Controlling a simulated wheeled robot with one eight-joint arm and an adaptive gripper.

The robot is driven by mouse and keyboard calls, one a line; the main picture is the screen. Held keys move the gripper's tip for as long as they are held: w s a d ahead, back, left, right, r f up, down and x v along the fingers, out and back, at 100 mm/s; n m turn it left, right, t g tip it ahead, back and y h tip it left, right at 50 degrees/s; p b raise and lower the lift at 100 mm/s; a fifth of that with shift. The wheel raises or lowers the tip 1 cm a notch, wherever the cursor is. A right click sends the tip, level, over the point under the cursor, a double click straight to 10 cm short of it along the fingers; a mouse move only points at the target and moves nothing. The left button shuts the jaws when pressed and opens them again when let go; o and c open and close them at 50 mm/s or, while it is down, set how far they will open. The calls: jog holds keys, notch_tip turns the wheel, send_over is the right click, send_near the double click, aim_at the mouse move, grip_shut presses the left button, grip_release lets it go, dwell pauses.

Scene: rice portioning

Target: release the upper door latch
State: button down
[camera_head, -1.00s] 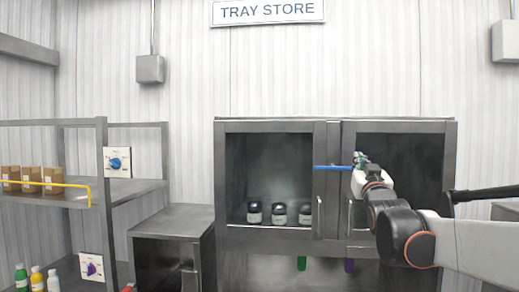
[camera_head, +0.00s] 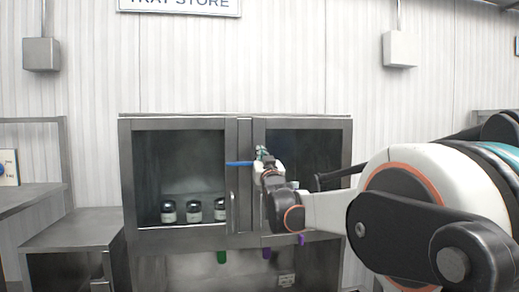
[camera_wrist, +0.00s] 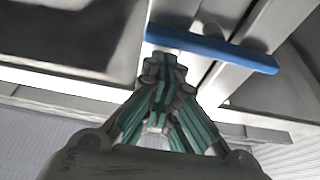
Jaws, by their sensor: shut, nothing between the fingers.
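A blue bar, which looks like the upper door latch (camera_head: 238,163), lies level across the middle post of the dark wall cabinet (camera_head: 122,185). In the wrist view the blue bar (camera_wrist: 225,54) runs across the frame just beyond my fingertips. My gripper (camera_head: 262,153) is at the right end of the bar in the head view. In the wrist view the green-padded fingers of my gripper (camera_wrist: 165,65) are closed together and empty, with their tips close to the bar's left part. I cannot tell whether they touch it.
Several dark jars (camera_head: 193,211) stand behind the cabinet's left door. An upright handle (camera_head: 232,212) sits on that door. A green tab (camera_head: 221,257) and purple tabs (camera_head: 267,253) hang under the cabinet. A low grey cabinet (camera_head: 75,232) stands at the left.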

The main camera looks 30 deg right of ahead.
jog(key=shift+f, duration=0.35)
jog(key=shift+f, duration=0.1)
